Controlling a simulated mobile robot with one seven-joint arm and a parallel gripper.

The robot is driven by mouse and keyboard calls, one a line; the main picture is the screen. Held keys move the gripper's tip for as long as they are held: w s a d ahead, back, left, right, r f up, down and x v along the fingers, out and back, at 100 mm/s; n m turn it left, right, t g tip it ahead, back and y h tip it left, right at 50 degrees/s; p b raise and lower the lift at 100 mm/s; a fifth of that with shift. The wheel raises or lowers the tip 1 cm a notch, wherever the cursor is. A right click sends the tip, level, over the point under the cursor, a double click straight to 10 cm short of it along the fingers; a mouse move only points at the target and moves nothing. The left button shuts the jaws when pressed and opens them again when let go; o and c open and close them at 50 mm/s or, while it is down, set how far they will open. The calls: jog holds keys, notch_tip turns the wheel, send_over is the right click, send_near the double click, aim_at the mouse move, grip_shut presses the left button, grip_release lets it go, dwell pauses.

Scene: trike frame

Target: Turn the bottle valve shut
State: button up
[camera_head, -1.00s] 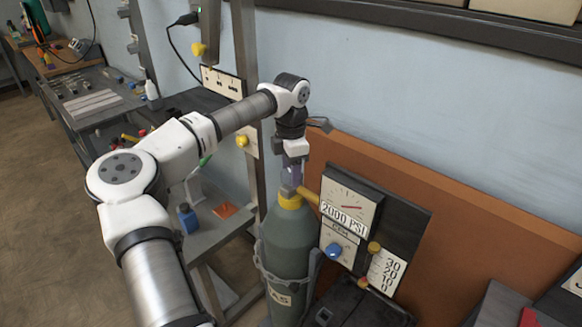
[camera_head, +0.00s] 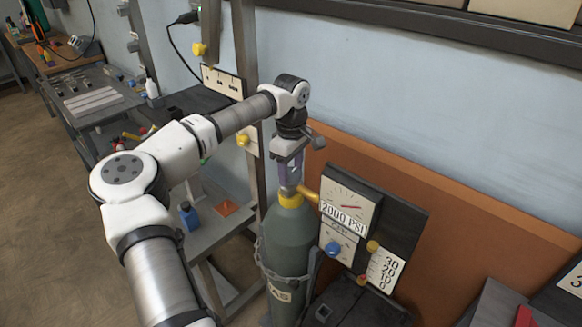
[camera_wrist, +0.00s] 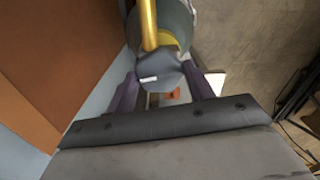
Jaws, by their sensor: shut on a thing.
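The dark green gas bottle (camera_head: 289,240) stands upright in a chained stand, with a yellow collar (camera_head: 290,201) at its neck. The valve knob (camera_wrist: 160,73) is a grey faceted cap with a white mark, on top of the bottle in the wrist view. My gripper (camera_head: 289,187) points down onto the knob from above. In the wrist view its purple fingers (camera_wrist: 162,84) sit on either side of the knob and are shut on it. In the head view the fingers mostly hide the knob.
A brass pipe (camera_wrist: 148,25) runs from the valve to a gauge panel (camera_head: 349,207) marked 2000 PSI, close on the right. An orange-brown board (camera_head: 450,215) stands behind. A grey shelf (camera_head: 215,235) with a blue bottle (camera_head: 188,215) is at the left.

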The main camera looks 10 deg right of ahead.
aim_at(292, 173)
jog(key=shift+m, duration=0.9)
jog(key=o, duration=1)
jog(key=shift+r, duration=0.1)
notch_tip(292, 173, up, 14)
jog(key=shift+f+b, duration=0.15)
jog(key=shift+b, duration=0.75)
